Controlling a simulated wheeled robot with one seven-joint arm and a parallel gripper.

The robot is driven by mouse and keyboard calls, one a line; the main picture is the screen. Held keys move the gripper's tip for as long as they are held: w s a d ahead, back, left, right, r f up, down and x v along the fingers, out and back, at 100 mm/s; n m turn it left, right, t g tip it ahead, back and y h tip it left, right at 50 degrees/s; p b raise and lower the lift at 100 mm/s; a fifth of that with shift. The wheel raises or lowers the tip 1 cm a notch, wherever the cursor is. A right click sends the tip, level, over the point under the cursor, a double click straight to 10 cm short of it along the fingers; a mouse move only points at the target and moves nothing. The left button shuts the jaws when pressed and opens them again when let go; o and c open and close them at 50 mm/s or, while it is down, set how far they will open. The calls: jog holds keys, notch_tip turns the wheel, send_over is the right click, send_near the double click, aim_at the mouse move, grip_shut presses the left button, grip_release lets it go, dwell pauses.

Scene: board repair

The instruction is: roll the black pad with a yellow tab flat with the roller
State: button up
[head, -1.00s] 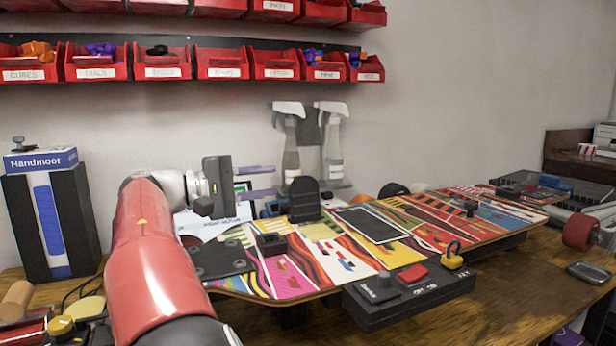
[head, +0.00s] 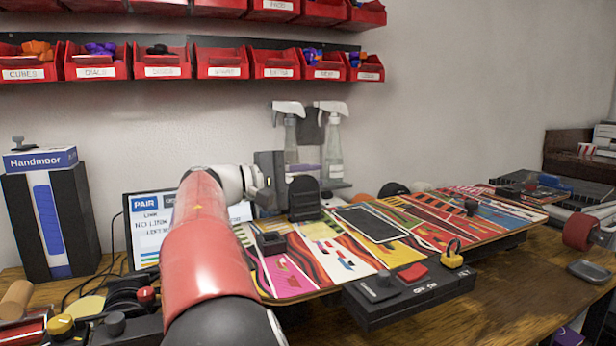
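A flat black pad (head: 370,223) with a pale edge lies on the colourful board (head: 290,272), near its middle. I cannot make out its yellow tab for certain. My gripper (head: 312,180) is beyond the board's far edge, to the left of the pad and apart from it, its fingers pointing right. One pale purple finger shows high on the gripper body; the other is hidden behind an upright black piece (head: 304,198) on the board. The fingers look open. I cannot pick out the roller for certain; a tan cylinder (head: 15,298) lies at the far left.
A black control box (head: 405,297) with a red button and yellow-topped part stands at the board's front edge. Spray bottles (head: 333,145) hang behind the board. A screen (head: 148,225) stands behind my arm. Red bins (head: 222,66) line the wall above.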

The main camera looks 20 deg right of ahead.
grip_shut()
jog(key=shift+s+b, duration=0.15)
jog(key=shift+b, duration=0.25)
jog(key=s+m+b, duration=0.1)
jog(key=m+b, duration=0.1)
jog(key=shift+f+b, duration=0.1)
jog(key=shift+b, duration=0.2)
jog(key=s+m+b, duration=0.2)
jog(key=b, duration=0.1)
jog(key=shift+s+m+b, duration=0.3)
jog(key=shift+m+b, duration=0.1)
jog(key=shift+b, duration=0.15)
jog(key=shift+s+f+b, duration=0.15)
jog(key=shift+s+b, duration=0.55)
jog(key=shift+b, duration=0.15)
jog(key=shift+s+f+b, duration=0.1)
jog(key=shift+s+b, duration=0.6)
jog(key=shift+b, duration=0.15)
jog(key=shift+s, duration=0.1)
